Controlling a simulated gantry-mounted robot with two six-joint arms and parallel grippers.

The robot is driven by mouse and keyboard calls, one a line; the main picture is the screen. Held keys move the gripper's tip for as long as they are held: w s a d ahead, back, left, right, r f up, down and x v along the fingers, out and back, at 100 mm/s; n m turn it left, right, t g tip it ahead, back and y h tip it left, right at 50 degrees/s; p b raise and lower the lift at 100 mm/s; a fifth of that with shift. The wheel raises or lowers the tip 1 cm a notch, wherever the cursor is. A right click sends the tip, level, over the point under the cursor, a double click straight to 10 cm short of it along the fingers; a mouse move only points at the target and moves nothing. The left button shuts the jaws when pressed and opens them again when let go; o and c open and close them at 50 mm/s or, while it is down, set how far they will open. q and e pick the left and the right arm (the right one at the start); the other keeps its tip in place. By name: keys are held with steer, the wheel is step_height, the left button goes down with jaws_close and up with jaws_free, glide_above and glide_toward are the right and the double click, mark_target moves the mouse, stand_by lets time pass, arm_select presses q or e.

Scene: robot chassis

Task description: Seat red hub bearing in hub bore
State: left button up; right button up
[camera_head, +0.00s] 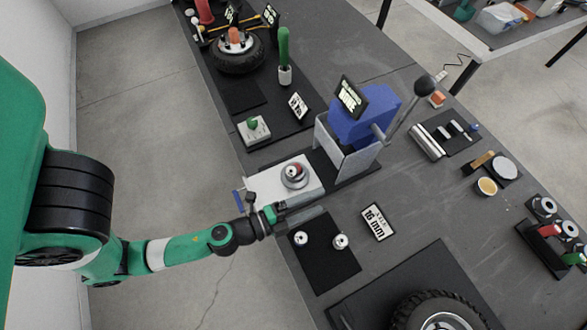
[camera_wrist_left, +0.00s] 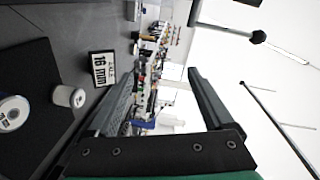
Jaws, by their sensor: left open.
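The hub stands on a pale block (camera_head: 262,186) in front of the blue press. Whether the red part lies inside the bore or only on top cannot be told. My left gripper (camera_head: 279,212) is open just in front of the block, below the hub in the head view. In the left wrist view its two fingers (camera_wrist_left: 163,76) are spread with nothing between them. The hub is not clearly visible there. My right gripper is out of view.
A blue press (camera_head: 362,122) with a long black-knobbed lever rises behind the block. A large tyre (camera_head: 440,308) is at the bottom. Bare bench lies right of the sign.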

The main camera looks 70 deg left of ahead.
arm_select(q)
steer(key=d+r+m+g+h+p, duration=0.1)
steer(key=d+m+h, duration=0.5)
steer(key=m, duration=0.6)
steer(key=d+m+g+h, duration=0.1)
steer(key=d+m+h, duration=0.4)
steer(key=d+m, duration=0.5)
steer(key=m+g+y+p, duration=0.85)
steer(key=m+g, duration=0.35)
steer(key=m, duration=1.2)
glide_toward(291, 168)
steer(key=shift+h, duration=0.45)
steer(key=b+x, duration=0.6)
steer(key=b, duration=0.1)
steer(key=b+x, duration=0.3)
steer(key=b, duration=0.1)
steer(key=shift+w+a+f, duration=0.1)
steer(key=shift+a+f, duration=0.25)
steer(key=shift+f, duration=0.1)
steer(key=shift+r, duration=0.15)
jaws_close()
